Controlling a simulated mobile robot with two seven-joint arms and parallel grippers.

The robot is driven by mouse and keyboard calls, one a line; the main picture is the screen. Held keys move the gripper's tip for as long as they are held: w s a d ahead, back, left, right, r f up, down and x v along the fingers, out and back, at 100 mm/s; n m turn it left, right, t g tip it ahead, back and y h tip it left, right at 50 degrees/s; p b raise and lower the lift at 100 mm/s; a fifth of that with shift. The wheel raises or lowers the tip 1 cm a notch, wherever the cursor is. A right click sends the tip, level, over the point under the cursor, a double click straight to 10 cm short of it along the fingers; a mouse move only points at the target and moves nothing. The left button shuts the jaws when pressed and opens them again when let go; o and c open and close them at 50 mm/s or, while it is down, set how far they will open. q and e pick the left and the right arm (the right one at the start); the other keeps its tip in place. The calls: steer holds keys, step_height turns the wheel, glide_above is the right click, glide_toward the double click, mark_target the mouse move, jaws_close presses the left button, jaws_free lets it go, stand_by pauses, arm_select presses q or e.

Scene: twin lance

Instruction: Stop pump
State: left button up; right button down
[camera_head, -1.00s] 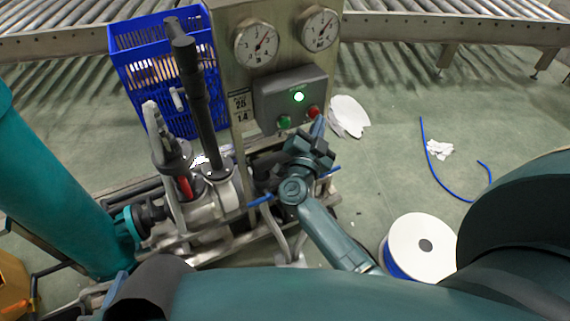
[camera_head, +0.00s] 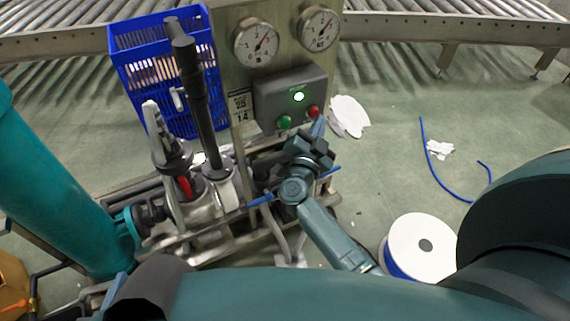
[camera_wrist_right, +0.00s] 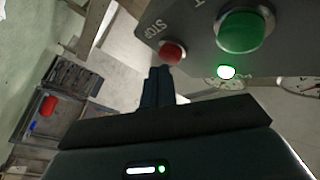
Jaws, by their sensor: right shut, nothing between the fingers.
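A grey control box (camera_head: 289,97) holds a red button (camera_head: 313,112), a green button (camera_head: 284,122) and a lit green lamp (camera_head: 299,97). In the right wrist view the red button (camera_wrist_right: 172,52) has a STOP label beside it, and the larger green button (camera_wrist_right: 241,31) is to its right. My right gripper (camera_head: 318,127) is shut and empty, its fingertips just below the red button. In the wrist view its fingers (camera_wrist_right: 158,84) point at the red button; I cannot tell whether they touch it. The pump (camera_head: 205,195) stands left of the gripper. My left gripper is not seen.
Two gauges (camera_head: 256,42) (camera_head: 319,28) sit above the box. A blue crate (camera_head: 140,70) stands behind a black upright handle (camera_head: 196,90). A white reel (camera_head: 424,246) and a blue hose (camera_head: 431,165) lie on the floor. A roller conveyor (camera_head: 430,28) runs along the back.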

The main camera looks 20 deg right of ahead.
steer(key=shift+w, duration=0.1)
stand_by(0.3)
steer(key=shift+w, duration=0.35)
steer(key=shift+s+p, duration=0.45)
steer(key=shift+p, duration=0.1)
